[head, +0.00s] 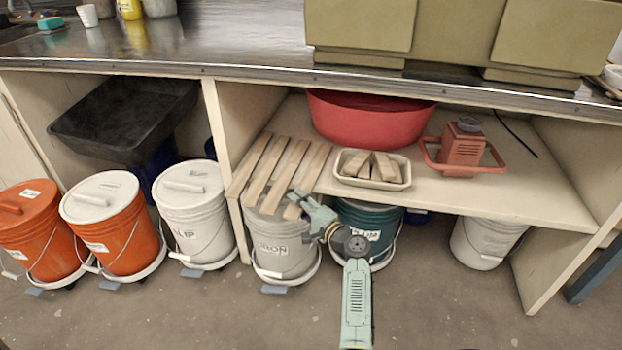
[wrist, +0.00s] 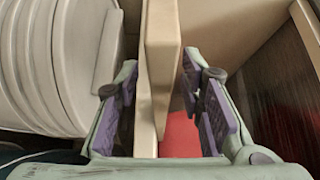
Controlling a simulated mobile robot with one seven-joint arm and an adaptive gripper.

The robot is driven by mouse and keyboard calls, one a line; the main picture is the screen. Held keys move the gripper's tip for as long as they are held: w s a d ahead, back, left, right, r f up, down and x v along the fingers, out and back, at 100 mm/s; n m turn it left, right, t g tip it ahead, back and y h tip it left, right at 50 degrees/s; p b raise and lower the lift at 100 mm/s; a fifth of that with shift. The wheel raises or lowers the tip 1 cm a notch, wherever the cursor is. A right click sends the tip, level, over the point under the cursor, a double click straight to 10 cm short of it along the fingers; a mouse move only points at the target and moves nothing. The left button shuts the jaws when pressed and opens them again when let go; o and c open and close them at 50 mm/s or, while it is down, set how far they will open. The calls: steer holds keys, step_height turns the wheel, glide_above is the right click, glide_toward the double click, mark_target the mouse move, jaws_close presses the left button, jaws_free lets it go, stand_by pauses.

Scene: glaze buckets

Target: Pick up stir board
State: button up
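Several pale wooden stir boards (head: 286,176) lie side by side on the under-bench shelf, their near ends sticking out past its front edge. My gripper (head: 302,203) is at the near end of the rightmost board, above the grey-white bucket (head: 283,246). In the wrist view my gripper (wrist: 168,115) is open, with its purple pads apart. A stir board (wrist: 162,55) reaches in between the pads, with a visible gap on the right side. Whether either pad touches it I cannot tell. My fingers hide part of the board's end in the head view.
A tray of wooden blocks (head: 394,174), a red tub (head: 368,122) and a red-orange device (head: 462,147) sit on the shelf. Lidded buckets (head: 194,205) stand in a row on the floor. A dark green bucket (head: 377,216) is partly behind my arm. The floor in front is clear.

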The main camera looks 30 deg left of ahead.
jaws_close()
stand_by(0.3)
stand_by(0.4)
